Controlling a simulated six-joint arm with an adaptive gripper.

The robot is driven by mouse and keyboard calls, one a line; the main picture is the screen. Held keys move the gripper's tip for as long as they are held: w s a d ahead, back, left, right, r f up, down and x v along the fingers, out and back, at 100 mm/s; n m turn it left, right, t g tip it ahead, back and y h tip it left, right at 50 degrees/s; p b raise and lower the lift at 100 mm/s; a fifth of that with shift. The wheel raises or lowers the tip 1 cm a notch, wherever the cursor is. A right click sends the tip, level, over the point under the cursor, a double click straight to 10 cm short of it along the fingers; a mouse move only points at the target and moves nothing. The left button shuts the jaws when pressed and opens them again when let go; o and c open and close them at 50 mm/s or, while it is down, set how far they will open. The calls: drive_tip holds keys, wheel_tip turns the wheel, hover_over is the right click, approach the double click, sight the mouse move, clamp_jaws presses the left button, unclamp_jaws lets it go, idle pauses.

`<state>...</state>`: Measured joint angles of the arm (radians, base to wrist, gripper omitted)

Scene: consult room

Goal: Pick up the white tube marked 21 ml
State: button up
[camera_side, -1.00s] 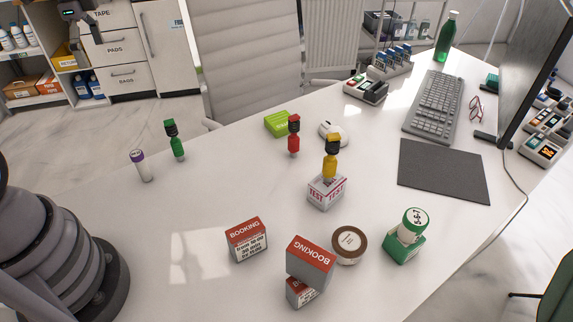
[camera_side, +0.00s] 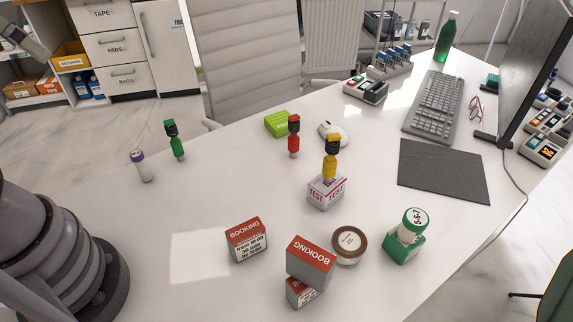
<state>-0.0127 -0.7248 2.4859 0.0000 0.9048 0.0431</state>
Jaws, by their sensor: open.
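A slim white tube (camera_side: 144,171) with a purple cap stands upright near the left end of the white desk (camera_side: 190,210). Its marking is too small to read. It stands apart from the green bottle figure to its right.
A green dropper-like bottle (camera_side: 175,142) stands near the tube. A red one (camera_side: 293,140) stands mid-desk, and a yellow one (camera_side: 331,160) on a TEST box (camera_side: 326,192). Desk around the tube is clear.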

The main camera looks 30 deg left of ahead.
drive_tip(key=shift+s+d, duration=0.1)
drive_tip(key=shift+s, duration=0.1)
drive_tip(key=shift+c, duration=1)
drive_tip(key=c, duration=0.4)
drive_tip(key=shift+c, duration=0.2)
drive_tip(key=shift+f, duration=0.1)
